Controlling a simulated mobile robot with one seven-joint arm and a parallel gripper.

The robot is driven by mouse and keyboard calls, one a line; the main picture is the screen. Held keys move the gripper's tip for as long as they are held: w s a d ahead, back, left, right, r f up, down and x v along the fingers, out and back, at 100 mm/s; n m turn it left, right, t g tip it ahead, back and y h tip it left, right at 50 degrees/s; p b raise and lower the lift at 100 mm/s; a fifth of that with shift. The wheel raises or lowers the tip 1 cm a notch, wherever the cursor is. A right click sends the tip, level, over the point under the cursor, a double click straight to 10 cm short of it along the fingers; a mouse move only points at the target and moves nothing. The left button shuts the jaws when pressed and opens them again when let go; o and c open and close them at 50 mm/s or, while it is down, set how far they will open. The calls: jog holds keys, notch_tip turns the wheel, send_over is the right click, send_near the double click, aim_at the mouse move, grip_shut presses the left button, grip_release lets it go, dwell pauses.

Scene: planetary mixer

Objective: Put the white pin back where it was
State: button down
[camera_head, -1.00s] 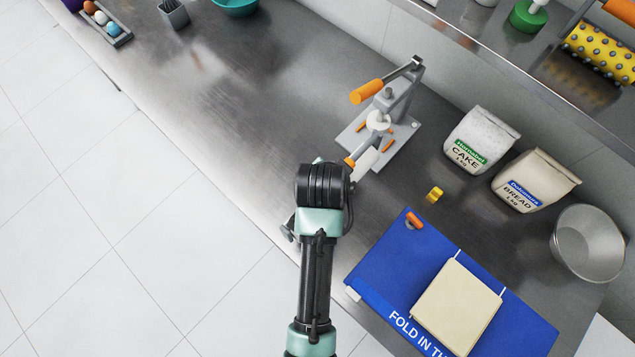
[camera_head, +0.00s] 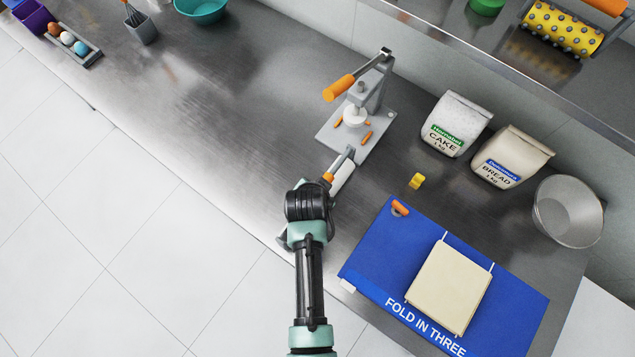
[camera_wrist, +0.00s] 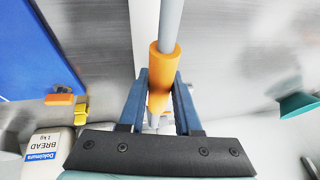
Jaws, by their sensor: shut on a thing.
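My gripper (camera_wrist: 159,95) is shut on an orange handle (camera_wrist: 161,82) with a grey rod (camera_wrist: 172,40) running out of it. In the head view the handle's orange (camera_head: 328,177) and my gripper are near the counter's front edge, in front of the press stand. A white cylinder (camera_head: 343,178), likely the white pin, lies along the right of the handle and rod. It also shows as a white strip (camera_wrist: 144,35) in the wrist view, partly hidden by the handle. I cannot tell whether it is joined to the handle or how high it is above the counter.
The grey press (camera_head: 375,85) with an orange lever stands just behind. A yellow piece (camera_head: 416,181), a blue mat (camera_head: 365,262) with a cream slab, flour bags (camera_head: 455,125) and a metal bowl (camera_head: 540,215) are to the right.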

jog(key=c, duration=1.1)
grip_release()
jog(key=shift+f, duration=0.2)
jog(key=o, duration=0.5)
